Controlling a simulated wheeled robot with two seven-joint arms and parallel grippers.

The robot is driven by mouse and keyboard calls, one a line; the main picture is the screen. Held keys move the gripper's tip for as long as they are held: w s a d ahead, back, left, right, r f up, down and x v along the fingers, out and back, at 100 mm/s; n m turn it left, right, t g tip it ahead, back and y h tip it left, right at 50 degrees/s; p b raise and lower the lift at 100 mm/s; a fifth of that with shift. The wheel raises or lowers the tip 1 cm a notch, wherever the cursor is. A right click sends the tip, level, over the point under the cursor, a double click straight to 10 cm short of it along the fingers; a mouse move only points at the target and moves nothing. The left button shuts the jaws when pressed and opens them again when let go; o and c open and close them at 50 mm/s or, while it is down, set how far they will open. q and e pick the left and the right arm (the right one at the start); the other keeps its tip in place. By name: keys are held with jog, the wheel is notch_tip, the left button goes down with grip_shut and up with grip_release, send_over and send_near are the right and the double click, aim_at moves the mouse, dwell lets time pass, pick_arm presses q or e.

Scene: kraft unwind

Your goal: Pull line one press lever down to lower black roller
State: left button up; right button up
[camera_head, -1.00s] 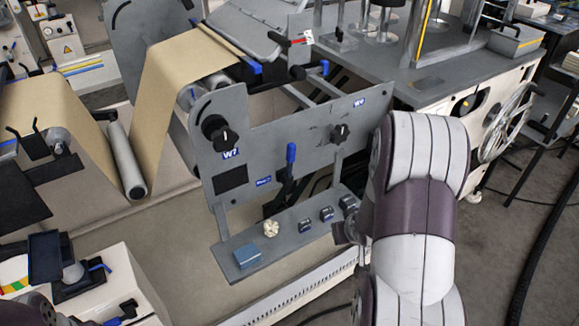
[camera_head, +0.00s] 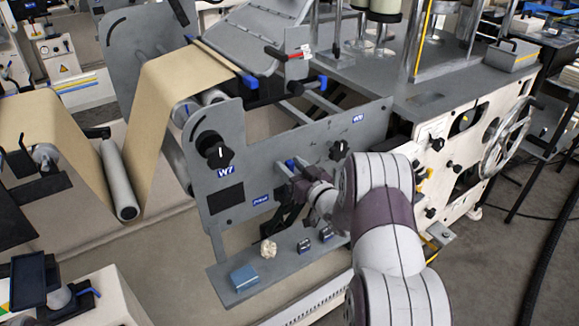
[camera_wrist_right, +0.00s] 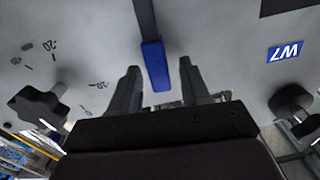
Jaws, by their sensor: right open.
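The press lever's blue handle (camera_head: 290,165) shows on the grey side panel (camera_head: 265,145), above a small blue label, partly hidden by my right gripper (camera_head: 298,181). In the right wrist view the blue handle (camera_wrist_right: 155,65) lies between the two fingers of my right gripper (camera_wrist_right: 159,68). The fingers are spread, with gaps on both sides of the handle. The lever's dark shaft runs up from it in that view. A dark bar (camera_head: 262,84) lies at the end of the brown paper web; I cannot tell whether it is the black roller. My left gripper is not in view.
Black knobs (camera_head: 212,148) and (camera_head: 340,150) stick out of the panel. Below is a grey shelf (camera_head: 225,273) with a blue box (camera_head: 244,278), a pale crumpled lump (camera_head: 268,249) and small dark blocks. A handwheel (camera_head: 507,127) stands at the right.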

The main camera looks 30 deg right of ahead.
jog(key=shift+w, duration=0.55)
grip_shut()
jog(key=shift+d, duration=0.1)
jog(key=shift+d+f+m+p, duration=0.2)
jog(key=shift+d+m+p, duration=0.4)
jog(key=shift+d+m, duration=0.6)
jog(key=d+f+m, duration=0.7)
jog(key=f+m, duration=0.3)
jog(key=m, duration=0.4)
jog(key=shift+w+d+f+m, duration=0.15)
jog(key=shift+w+f+m, duration=0.15)
jog(key=shift+w+f, duration=0.1)
